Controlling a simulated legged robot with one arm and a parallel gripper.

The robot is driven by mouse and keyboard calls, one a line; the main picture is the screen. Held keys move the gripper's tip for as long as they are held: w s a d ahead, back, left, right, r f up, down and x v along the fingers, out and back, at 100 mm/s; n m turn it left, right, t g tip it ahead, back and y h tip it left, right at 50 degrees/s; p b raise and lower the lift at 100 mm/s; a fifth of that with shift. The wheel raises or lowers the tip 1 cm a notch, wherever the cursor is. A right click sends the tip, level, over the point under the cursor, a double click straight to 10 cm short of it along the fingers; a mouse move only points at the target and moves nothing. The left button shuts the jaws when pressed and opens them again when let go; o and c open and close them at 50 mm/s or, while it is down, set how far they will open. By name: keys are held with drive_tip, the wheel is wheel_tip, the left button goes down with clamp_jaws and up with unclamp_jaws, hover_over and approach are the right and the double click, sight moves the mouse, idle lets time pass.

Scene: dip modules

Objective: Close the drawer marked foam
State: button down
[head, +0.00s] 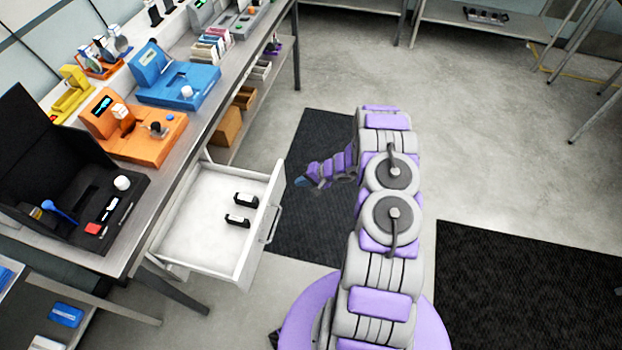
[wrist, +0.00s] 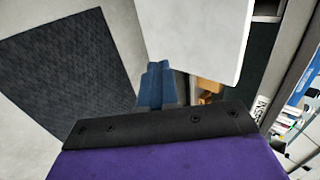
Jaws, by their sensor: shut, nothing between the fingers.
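A white drawer (head: 190,243) stands pulled out from under the workbench in the head view, with a grey handle (head: 272,224) on its front. Two small black-and-white items (head: 241,209) lie inside it. No foam marking is legible on it. My gripper (head: 302,182) is beyond the drawer's front corner, to the right of the drawer front, above the dark mat. In the wrist view its blue fingers (wrist: 157,80) are shut and empty. A white panel (wrist: 195,40) is close to the fingertips there; I cannot tell whether they touch it.
The workbench (head: 187,187) carries an orange device (head: 150,145), a blue device (head: 175,85) and a black device (head: 75,190). Brown boxes (head: 227,125) sit on a shelf below it. Dark mats (head: 500,290) lie on the floor, which is open at the right.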

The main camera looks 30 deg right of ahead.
sight(282, 181)
drive_tip(key=w+a, duration=0.1)
drive_tip(key=w, duration=0.1)
drive_tip(key=w+a+f+b, duration=0.1)
drive_tip(key=a, duration=0.1)
drive_tip(key=shift+w+a, duration=0.25)
drive_tip(key=shift+w, duration=0.1)
drive_tip(key=shift+r, duration=0.1)
